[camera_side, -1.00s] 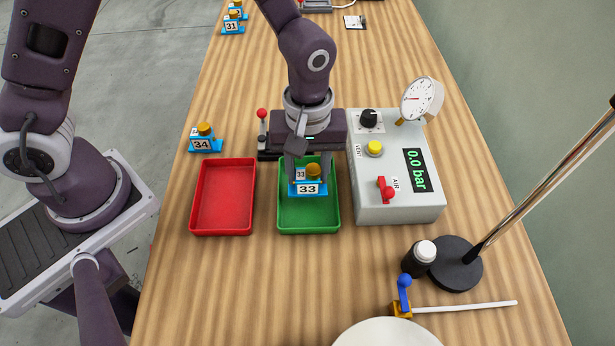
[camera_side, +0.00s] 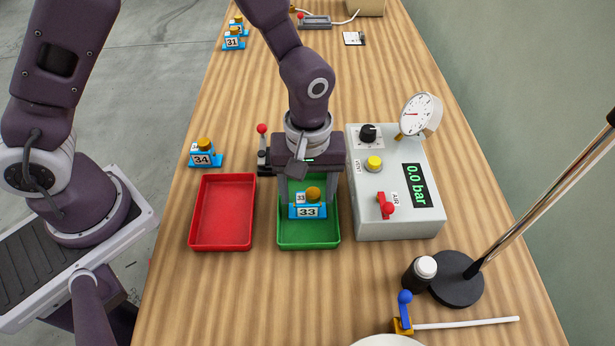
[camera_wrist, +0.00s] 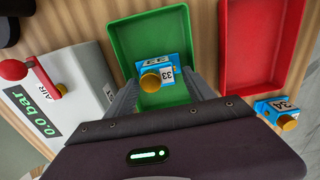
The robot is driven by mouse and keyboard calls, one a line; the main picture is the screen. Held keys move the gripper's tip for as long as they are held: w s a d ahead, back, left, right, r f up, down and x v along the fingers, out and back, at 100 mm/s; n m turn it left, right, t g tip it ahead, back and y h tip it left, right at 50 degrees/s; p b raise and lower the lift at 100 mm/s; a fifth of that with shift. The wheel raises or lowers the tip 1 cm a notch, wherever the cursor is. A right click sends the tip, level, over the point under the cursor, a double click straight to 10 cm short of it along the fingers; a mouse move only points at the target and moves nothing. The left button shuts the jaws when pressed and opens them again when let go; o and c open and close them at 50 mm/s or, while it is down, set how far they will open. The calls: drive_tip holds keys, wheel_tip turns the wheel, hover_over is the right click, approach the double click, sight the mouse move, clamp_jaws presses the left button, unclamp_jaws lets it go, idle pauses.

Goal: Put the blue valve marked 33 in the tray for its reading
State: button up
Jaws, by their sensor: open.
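The blue valve marked 33 (camera_side: 308,211), with a brass-coloured cap, sits upright in the green tray (camera_side: 310,240). In the wrist view the valve (camera_wrist: 175,70) rests on the floor of the green tray (camera_wrist: 119,41). My gripper (camera_side: 308,200) is over the green tray with its fingers spread to either side of the valve. In the wrist view my gripper's fingers (camera_wrist: 162,92) stand apart, with the valve between and beyond them and clear of both. The red tray (camera_side: 223,212) lies to the left and is empty. The display (camera_side: 415,185) reads 0.0 bar.
A grey test box with gauge (camera_side: 418,115) stands close right of the green tray. Valve 34 (camera_side: 204,156) stands behind the red tray. Valve 31 (camera_side: 233,40) and another stand at the far left. A lamp base (camera_side: 457,280) and a blue-handled part (camera_side: 404,305) are front right.

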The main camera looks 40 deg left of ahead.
wheel_tip(320, 180, up, 11)
drive_tip(key=s+a+r+m+t+h, duration=0.1)
drive_tip(key=s+a+r+m, duration=0.1)
drive_tip(key=s+a+r, duration=0.3)
drive_tip(key=s+a+r+m+t, duration=0.1)
drive_tip(key=a+r+m+t, duration=0.1)
drive_tip(key=a+r, duration=0.3)
drive_tip(key=s+a+r+m+t, duration=0.1)
drive_tip(key=s+a+m, duration=0.1)
drive_tip(key=s, duration=0.2)
drive_tip(key=s+a+r+m+t+y, duration=0.1)
drive_tip(key=s+r+m, duration=0.1)
drive_tip(key=s+m, duration=0.1)
drive_tip(key=shift+s+a+t, duration=0.3)
drive_tip(key=shift+s+a, duration=0.1)
drive_tip(key=shift+s, duration=0.5)
